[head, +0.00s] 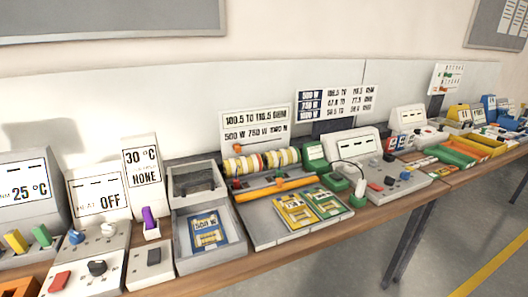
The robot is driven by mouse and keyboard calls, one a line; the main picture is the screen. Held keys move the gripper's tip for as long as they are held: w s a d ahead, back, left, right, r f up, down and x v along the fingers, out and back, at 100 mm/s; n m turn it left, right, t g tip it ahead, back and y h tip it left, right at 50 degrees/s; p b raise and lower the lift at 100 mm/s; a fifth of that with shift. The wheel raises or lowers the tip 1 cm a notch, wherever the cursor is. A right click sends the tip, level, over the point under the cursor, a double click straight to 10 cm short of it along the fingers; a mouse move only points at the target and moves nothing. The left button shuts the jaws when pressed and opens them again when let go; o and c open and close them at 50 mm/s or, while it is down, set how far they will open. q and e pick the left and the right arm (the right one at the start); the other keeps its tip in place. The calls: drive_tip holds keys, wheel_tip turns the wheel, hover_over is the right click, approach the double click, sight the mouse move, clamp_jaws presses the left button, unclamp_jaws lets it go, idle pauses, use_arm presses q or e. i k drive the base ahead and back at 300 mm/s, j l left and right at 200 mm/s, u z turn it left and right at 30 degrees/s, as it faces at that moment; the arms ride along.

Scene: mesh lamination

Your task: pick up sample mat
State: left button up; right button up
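Only the head view is given, and neither of my grippers shows in it. No thing in view is clearly marked as the sample mat. A flat blue card with a pale yellow printed panel (208,230) lies in a grey open tray (183,262). A yellow card (296,212) and a green-edged card (328,203) lie side by side on a grey board (262,236) right of that tray. An orange bar (275,189) lies across the board behind them. All three cards lie flat, with no gripper touching them.
Control boxes reading 25 °C (25,190) and OFF (100,200) stand at left. A grey meter with a cable (385,180) is at right. The bench's front edge (370,217) borders open floor.

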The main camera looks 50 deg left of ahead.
sight(206, 230)
drive_tip(key=u, duration=1.95)
drive_tip(key=i+l+z, duration=0.15)
drive_tip(key=i+l, duration=0.1)
drive_tip(key=l, duration=0.05)
